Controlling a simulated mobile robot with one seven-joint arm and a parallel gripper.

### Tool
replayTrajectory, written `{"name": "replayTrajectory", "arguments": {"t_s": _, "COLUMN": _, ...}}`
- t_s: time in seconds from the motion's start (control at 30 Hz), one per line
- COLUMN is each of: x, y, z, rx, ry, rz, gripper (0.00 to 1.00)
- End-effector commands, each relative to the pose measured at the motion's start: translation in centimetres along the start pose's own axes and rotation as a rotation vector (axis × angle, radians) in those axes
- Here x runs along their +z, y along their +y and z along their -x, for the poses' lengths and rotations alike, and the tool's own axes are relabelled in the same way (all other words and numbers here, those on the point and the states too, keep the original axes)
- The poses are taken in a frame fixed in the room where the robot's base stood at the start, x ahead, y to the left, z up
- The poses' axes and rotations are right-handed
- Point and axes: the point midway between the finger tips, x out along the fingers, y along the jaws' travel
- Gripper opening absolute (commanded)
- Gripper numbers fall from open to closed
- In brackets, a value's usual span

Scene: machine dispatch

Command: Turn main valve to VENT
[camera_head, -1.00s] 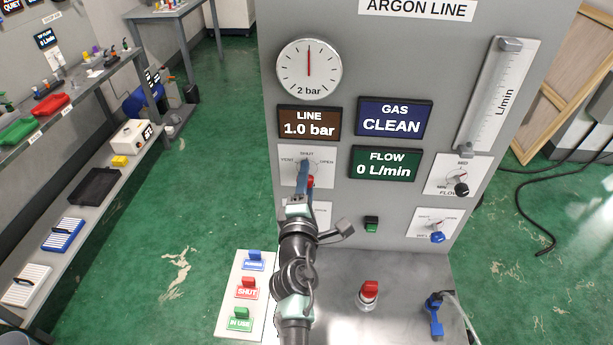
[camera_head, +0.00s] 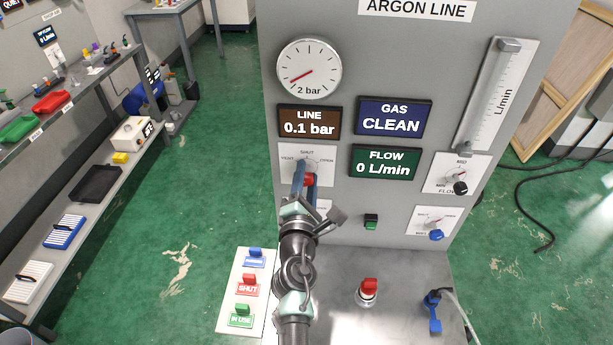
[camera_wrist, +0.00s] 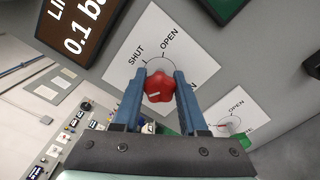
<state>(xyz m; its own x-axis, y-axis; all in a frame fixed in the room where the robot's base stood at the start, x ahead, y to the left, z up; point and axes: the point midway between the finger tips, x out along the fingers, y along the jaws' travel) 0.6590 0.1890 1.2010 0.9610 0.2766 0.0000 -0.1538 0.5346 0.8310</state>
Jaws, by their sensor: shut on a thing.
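The main valve is a red knob (camera_head: 309,181) on a white plate (camera_head: 289,176) marked VENT, SHUT and OPEN, on the grey panel. My gripper (camera_wrist: 160,77) is shut on the red knob (camera_wrist: 159,88), one blue finger on each side of it. In the wrist view the knob's white mark points to the lower left, towards the left finger. SHUT and OPEN are readable there; the VENT label is hidden. The LINE display (camera_head: 309,122) reads 0.1 bar, and the gauge (camera_head: 309,69) needle points to the lower left.
The GAS display (camera_head: 394,118) reads CLEAN and the FLOW display (camera_head: 385,163) reads 0 L/min. A black flow knob (camera_head: 461,188) and a blue knob (camera_head: 436,235) sit at right. A red-topped button (camera_head: 368,291) stands on the bench.

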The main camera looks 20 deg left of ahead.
Motion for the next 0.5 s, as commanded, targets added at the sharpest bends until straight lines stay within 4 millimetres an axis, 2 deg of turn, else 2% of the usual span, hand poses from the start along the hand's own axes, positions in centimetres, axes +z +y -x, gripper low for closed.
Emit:
{"name": "replayTrajectory", "arguments": {"t_s": 0.17, "x": -0.07, "y": -0.11, "z": 0.03, "rx": -0.002, "ry": 0.001, "rz": 0.004, "gripper": 0.0}}
{"name": "replayTrajectory", "arguments": {"t_s": 0.2, "x": -0.07, "y": -0.11, "z": 0.03, "rx": -0.002, "ry": 0.001, "rz": 0.004, "gripper": 0.47}}
{"name": "replayTrajectory", "arguments": {"t_s": 0.33, "x": -0.05, "y": -0.08, "z": 0.02, "rx": -0.002, "ry": 0.0, "rz": 0.002, "gripper": 0.71}}
{"name": "replayTrajectory", "arguments": {"t_s": 0.5, "x": -0.03, "y": -0.04, "z": 0.01, "rx": -0.001, "ry": 0.0, "rz": 0.001, "gripper": 0.72}}
